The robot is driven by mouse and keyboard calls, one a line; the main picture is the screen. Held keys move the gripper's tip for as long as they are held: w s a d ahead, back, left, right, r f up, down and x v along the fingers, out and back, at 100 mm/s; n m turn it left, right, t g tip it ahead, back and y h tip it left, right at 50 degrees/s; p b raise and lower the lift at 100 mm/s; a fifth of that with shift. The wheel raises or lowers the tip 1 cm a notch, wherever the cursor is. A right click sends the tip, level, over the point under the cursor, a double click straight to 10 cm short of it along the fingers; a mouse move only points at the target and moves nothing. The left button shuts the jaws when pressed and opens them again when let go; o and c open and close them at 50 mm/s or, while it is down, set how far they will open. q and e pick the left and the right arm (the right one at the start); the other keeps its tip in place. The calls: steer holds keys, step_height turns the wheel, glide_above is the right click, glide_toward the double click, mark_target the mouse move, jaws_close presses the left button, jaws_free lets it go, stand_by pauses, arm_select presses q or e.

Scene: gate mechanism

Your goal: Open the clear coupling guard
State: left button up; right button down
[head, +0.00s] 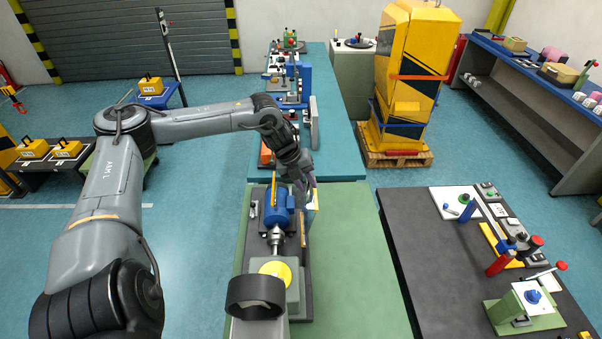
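The motor-and-pump set stands on the green bench (352,262), with a blue motor (279,210) at its far end and a silver shaft coupling (276,238) in front of it. I cannot clearly make out the clear coupling guard; a thin pale panel with a yellowish edge (312,207) stands just right of the motor and may be part of it. My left gripper (307,182) points down at the far right of the motor, close to the top of that panel. Its fingers are too small and overlapped to show whether they are open or touching it. My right gripper is out of view.
A grey housing with a yellow disc (274,272) stands nearer than the coupling. The green bench is clear to its right. A dark bench (405,238) with levers and switches stands further right. A teal bench (338,130) with other devices lies behind.

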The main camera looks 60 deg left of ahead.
arm_select(q)
steer(key=b+v, duration=0.2)
steer(key=v, duration=0.8)
steer(key=shift+r+b, duration=0.35)
steer(key=shift+s+a, duration=0.1)
